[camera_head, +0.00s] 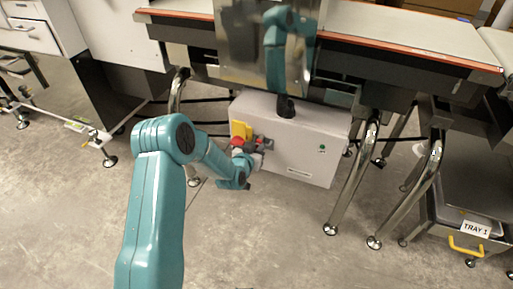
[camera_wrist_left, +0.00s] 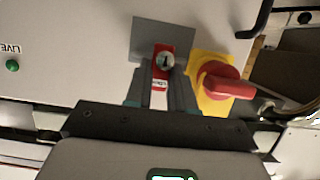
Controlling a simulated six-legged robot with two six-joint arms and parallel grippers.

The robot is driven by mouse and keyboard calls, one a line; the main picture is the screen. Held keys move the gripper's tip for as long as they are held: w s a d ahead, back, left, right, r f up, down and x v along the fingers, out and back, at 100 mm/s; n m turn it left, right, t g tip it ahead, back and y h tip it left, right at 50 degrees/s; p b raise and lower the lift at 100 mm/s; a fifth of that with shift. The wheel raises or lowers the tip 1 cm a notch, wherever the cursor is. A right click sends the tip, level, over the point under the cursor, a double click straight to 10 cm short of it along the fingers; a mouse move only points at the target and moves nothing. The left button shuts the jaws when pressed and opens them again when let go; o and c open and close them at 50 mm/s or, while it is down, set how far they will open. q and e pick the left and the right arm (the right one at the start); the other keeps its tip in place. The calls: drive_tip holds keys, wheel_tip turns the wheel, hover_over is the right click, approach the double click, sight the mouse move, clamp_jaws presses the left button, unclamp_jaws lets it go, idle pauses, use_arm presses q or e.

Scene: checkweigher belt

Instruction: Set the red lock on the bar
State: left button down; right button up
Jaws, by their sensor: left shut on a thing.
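My left gripper (camera_head: 258,147) is at the front of the grey cabinet (camera_head: 305,150), beside the yellow plate (camera_head: 241,130) with its red handle (camera_head: 237,143). In the left wrist view, the gripper (camera_wrist_left: 162,82) is shut on the red lock (camera_wrist_left: 161,72), which shows a round silver face and a white label. Behind the lock is a grey plate (camera_wrist_left: 150,32). The red handle (camera_wrist_left: 228,87) on the yellow plate (camera_wrist_left: 213,105) is just right of the gripper. I cannot make out the bar, or whether the lock touches anything.
The belt (camera_head: 400,35) runs above. A drawer labelled TRAY 1 (camera_head: 475,229) is at far right. The floor (camera_head: 270,240) in front is clear.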

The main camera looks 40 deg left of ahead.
use_arm(q)
drive_tip(key=shift+f, duration=0.35)
use_arm(e)
drive_tip(key=shift+f, duration=0.35)
use_arm(q)
drive_tip(key=c, duration=0.9)
unclamp_jaws()
drive_tip(key=shift+r, duration=0.1)
drive_tip(key=shift+s+r, duration=0.1)
drive_tip(key=shift+s, duration=0.1)
drive_tip(key=p+v, duration=0.3)
drive_tip(key=v, duration=1.3)
use_arm(e)
wheel_tip(320, 180, up, 4)
drive_tip(key=shift+f, duration=0.15)
use_arm(q)
drive_tip(key=shift+w+d, duration=0.1)
